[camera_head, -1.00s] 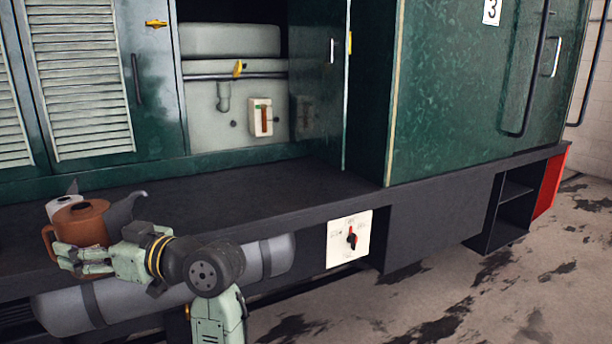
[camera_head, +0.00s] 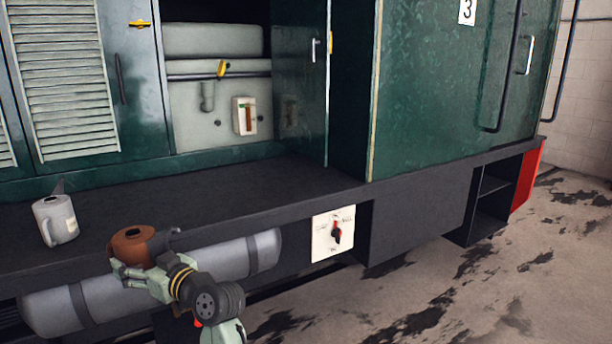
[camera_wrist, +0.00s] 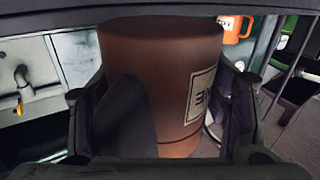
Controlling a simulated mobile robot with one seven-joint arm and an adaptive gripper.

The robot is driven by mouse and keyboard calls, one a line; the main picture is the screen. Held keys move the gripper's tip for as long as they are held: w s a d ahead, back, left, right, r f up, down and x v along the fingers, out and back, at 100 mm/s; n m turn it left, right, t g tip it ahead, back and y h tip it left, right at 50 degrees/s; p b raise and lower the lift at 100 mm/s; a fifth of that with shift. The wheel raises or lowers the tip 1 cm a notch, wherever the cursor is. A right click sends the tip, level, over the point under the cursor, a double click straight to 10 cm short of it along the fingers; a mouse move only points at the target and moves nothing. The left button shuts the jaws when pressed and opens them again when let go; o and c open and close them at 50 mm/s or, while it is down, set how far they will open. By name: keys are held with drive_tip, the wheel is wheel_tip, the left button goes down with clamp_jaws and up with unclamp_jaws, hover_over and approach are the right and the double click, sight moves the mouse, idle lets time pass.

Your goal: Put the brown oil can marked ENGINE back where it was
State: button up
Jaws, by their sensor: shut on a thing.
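The brown oil can (camera_head: 133,246) is held in my gripper (camera_head: 127,270) at the lower left of the head view. It overlaps the front edge of the dark ledge there, and its base is hidden by my gripper. In the wrist view the brown can (camera_wrist: 155,60) fills the middle, between my two dark fingers. Part of a pale label with dark letters shows on its right side; the full word cannot be read. A grey can (camera_head: 55,220) with a spout stands on the dark ledge (camera_head: 230,195), left of the brown can and apart from it.
A grey cylinder tank (camera_head: 170,275) hangs under the ledge. A white dial panel (camera_head: 333,234) with a red pointer is on the ledge's front. An open green cabinet (camera_head: 225,120) stands behind. The ledge's middle is clear. An orange labelled object (camera_wrist: 234,27) shows in the wrist view.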

drive_tip(key=w+d+f+m+t+h, duration=0.35)
drive_tip(key=d+f, duration=0.35)
drive_tip(key=f, duration=0.5)
drive_tip(key=w+d+f+m+t+h, duration=0.4)
drive_tip(key=d+f, duration=0.3)
drive_tip(key=f, duration=0.6)
drive_tip(key=s+d+f+m+t+h, duration=0.1)
drive_tip(key=s+d+f+h, duration=0.3)
drive_tip(key=d+f, duration=0.6)
drive_tip(key=s+d+f+m+h, duration=0.3)
drive_tip(key=s+d+f+h, duration=0.1)
drive_tip(key=d+f, duration=0.7)
drive_tip(key=shift+s+d+m+t, duration=0.35)
drive_tip(key=shift+s+d, duration=0.2)
drive_tip(key=shift+d, duration=0.1)
drive_tip(key=shift+w, duration=0.1)
